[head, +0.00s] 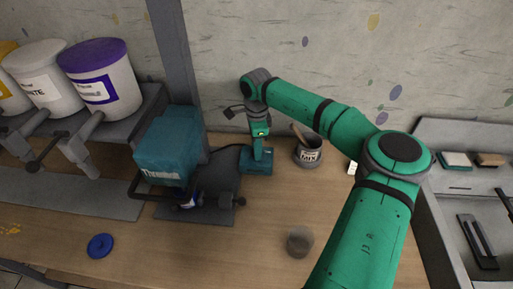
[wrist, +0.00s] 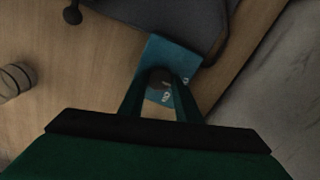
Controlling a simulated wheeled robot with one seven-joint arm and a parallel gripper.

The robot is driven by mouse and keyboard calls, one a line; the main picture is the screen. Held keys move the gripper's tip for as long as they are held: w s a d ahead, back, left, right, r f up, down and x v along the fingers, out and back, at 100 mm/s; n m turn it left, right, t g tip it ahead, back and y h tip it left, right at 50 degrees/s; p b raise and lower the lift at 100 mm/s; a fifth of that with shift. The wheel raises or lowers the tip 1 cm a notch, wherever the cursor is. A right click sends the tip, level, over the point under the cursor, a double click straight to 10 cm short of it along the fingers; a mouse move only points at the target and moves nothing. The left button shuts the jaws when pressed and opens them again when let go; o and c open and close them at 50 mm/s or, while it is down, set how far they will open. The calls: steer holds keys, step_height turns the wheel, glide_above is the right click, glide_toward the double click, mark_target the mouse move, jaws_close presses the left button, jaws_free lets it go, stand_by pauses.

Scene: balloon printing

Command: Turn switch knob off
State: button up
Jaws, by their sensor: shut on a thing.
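The switch is a small teal box (head: 257,163) on the wooden table, just right of the dark machine base. In the wrist view the teal switch box (wrist: 172,56) lies straight ahead, with its dark round knob (wrist: 160,80) between my fingers. My gripper (wrist: 160,92) points down at the box and is shut on the knob. In the head view my gripper (head: 259,148) comes down from above onto the box and hides the knob there. Small white markings show on the box beside the knob. The knob's exact angle is hard to tell.
A teal machine (head: 168,150) stands on a dark base left of the switch. A labelled pot (head: 309,154) stands close on the right. A small cup (head: 300,242) and a blue lid (head: 100,246) are nearer the front. Buckets (head: 104,82) stand at the far left.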

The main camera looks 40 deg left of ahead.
stand_by(0.3)
steer(key=o, duration=1.1)
steer(key=shift+c, duration=0.2)
steer(key=shift+r, duration=0.1)
step_height(320, 180, up, 11)
steer(key=shift+f, duration=0.2)
